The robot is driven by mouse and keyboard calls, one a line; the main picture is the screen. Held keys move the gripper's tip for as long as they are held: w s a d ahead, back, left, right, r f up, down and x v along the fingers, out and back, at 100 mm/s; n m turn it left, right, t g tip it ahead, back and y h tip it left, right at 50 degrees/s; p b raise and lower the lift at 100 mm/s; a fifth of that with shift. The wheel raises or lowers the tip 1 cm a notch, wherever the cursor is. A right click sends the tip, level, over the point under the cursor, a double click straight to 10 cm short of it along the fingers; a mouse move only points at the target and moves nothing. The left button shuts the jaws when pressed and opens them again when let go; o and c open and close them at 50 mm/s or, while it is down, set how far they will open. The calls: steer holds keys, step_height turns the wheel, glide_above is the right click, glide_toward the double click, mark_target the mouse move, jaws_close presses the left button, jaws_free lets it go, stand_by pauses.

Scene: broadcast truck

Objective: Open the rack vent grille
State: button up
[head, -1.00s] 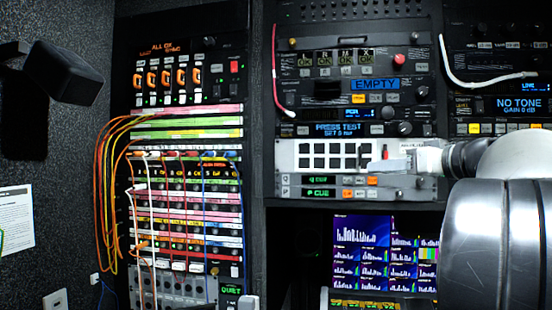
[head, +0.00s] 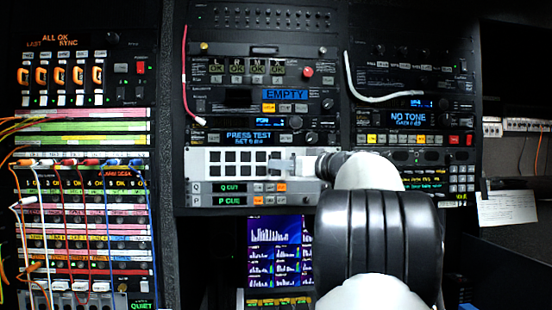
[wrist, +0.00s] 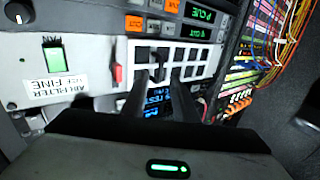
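The rack vent grille is a pale panel with two rows of dark square openings (head: 220,153), seated in the middle rack. My gripper (head: 278,166) is at its right end and hides part of it. In the wrist view the grille (wrist: 203,53) lies just beyond my gripper (wrist: 165,76). The two dark fingers are apart, with a gap between them, and their tips overlap the grille's openings. I cannot tell whether they touch it. A red tab (wrist: 117,74) stands at the grille's edge, beside a white label reading "AIR FILTER" and "FINE" (wrist: 55,86).
Cue panels with lit buttons (head: 238,194) sit directly below the grille. A "PRESS TEST" display (head: 250,138) is above it. Patch cables (head: 35,235) hang on the left rack. A monitor (head: 274,250) is below. A paper card (head: 507,209) hangs at right.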

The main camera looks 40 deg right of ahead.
steer(key=shift+w+p, duration=0.35)
steer(key=shift+w, duration=1.2)
jaws_close()
stand_by(0.3)
